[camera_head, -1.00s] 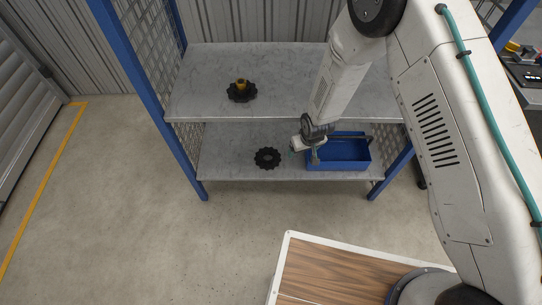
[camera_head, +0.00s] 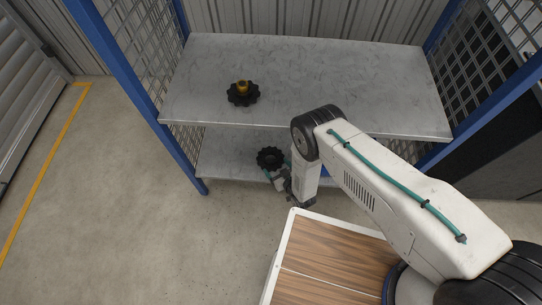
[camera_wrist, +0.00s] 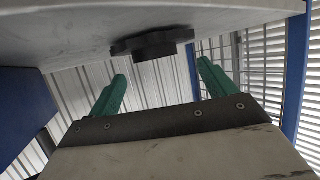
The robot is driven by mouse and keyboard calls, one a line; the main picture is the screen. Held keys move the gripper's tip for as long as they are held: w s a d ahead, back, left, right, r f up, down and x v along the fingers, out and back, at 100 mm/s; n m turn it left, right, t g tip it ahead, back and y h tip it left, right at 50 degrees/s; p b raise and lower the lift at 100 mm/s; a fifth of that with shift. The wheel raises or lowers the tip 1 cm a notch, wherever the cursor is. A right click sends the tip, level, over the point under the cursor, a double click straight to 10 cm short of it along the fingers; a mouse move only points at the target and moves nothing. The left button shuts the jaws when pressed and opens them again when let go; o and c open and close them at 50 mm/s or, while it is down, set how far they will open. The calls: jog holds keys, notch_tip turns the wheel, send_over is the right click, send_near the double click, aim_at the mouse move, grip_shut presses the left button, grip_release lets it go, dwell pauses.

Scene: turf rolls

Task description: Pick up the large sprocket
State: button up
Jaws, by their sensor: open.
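A black toothed sprocket (camera_head: 270,158) lies flat on the lower shelf (camera_head: 224,160). A second black sprocket (camera_head: 242,97) with a yellow hub stands on the upper shelf (camera_head: 330,75); I cannot tell surely which is larger. My gripper (camera_head: 277,171) is at the lower shelf's front edge, close to the lower sprocket. In the wrist view, which looks upside down, my gripper (camera_wrist: 161,70) has two green fingers spread apart with nothing between them. The lower sprocket (camera_wrist: 152,42) shows edge-on ahead, between the finger lines and apart from them.
A blue bin (camera_wrist: 22,115) stands on the lower shelf beside the sprocket; my arm hides most of it in the head view. The upper shelf overhangs the lower one. A blue post (camera_head: 130,95) bounds the rack's left side. The floor (camera_head: 130,210) in front is clear.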

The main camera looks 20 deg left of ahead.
aim_at(267, 153)
jog(key=x, duration=0.6)
jog(key=shift+w+d+f, duration=0.15)
jog(key=shift+w+d, duration=0.05)
jog(key=shift+w, duration=0.2)
jog(key=c, duration=1.4)
